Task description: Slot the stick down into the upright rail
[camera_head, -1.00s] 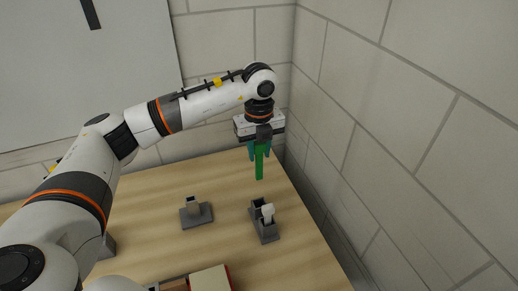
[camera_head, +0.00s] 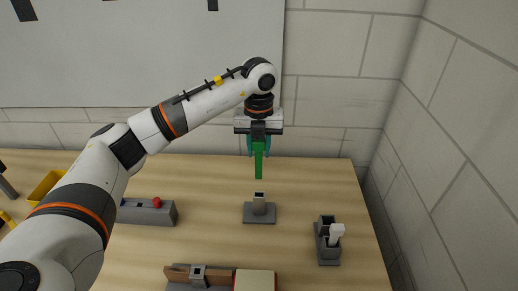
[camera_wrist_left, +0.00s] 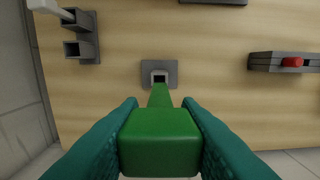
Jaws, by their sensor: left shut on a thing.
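My left gripper (camera_head: 258,148) points down and is shut on the green stick (camera_head: 258,163), which hangs upright below it. In the left wrist view the green stick (camera_wrist_left: 160,140) sits between two teal fingers. The upright rail (camera_head: 259,204), a short grey hollow post on a flat square base, stands on the table below the stick. The stick's lower end is above the rail and apart from it. In the left wrist view the rail's open top (camera_wrist_left: 160,77) shows just beyond the stick's far end. My right gripper is not in view.
A dark grey double holder (camera_head: 327,250) with a white piece (camera_head: 337,232) in it stands to the right. A grey block with a red button (camera_head: 157,202) is at left, near a yellow bin (camera_head: 46,187). Boxes lie at the front edge. The table around the rail is clear.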

